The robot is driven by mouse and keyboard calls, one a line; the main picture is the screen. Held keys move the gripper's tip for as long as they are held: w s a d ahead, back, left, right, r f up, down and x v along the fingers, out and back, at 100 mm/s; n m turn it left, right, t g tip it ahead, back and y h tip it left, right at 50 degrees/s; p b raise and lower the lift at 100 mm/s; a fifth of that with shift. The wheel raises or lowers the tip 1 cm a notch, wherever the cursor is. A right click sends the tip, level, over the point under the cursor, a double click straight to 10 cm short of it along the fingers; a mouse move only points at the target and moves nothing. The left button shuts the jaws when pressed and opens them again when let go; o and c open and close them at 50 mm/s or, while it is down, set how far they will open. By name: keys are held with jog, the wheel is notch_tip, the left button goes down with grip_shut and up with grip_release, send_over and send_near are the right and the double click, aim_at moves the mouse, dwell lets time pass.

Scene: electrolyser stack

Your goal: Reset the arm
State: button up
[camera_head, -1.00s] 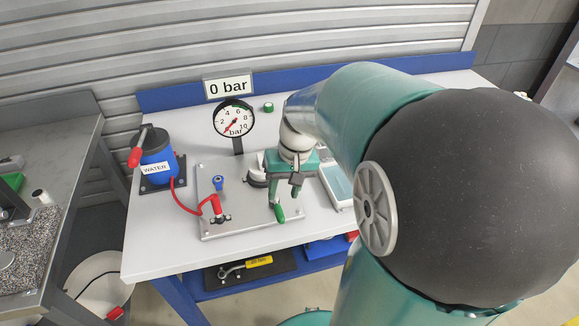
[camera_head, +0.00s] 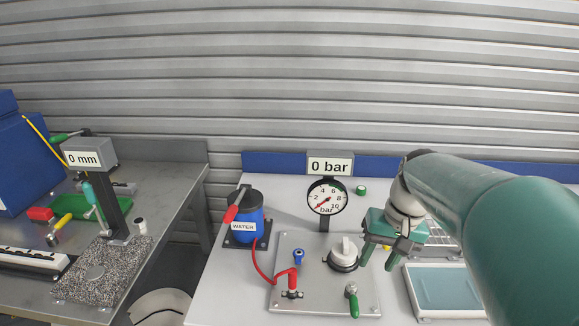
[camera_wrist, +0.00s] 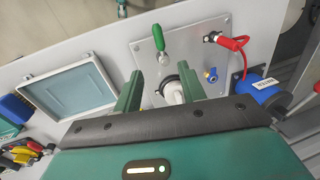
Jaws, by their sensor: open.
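My gripper (camera_head: 378,256) is open and empty, held above the white bench just right of the grey test plate. Its two green fingers (camera_wrist: 162,92) also show in the wrist view, apart, with a white round knob (camera_wrist: 172,92) seen between and beyond them. In the head view that knob (camera_head: 344,251) stands on the plate (camera_head: 318,297), left of the fingers. My arm reaches in from the right and hides part of the bench's right side.
The plate carries a green-handled valve (camera_head: 353,300), a red hose connector (camera_head: 292,280) and a blue fitting (camera_head: 298,256). A pressure gauge (camera_head: 327,197) reading 0 bar and a blue water pump (camera_head: 246,222) stand behind. A shallow tray (camera_head: 449,290) lies right. A grey bench (camera_head: 178,190) is at left.

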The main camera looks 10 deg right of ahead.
jog(key=s+a+r+n+t+h, duration=0.1)
jog(key=s+a+n+t, duration=0.1)
jog(key=a, duration=0.4)
jog(key=s+a+r+n+t+h, duration=0.1)
jog(key=s+a+t, duration=0.1)
jog(key=s+a, duration=0.3)
jog(key=shift+s+a+n+t, duration=0.3)
jog(key=shift+a+n+t, duration=0.1)
jog(key=shift+a, duration=0.8)
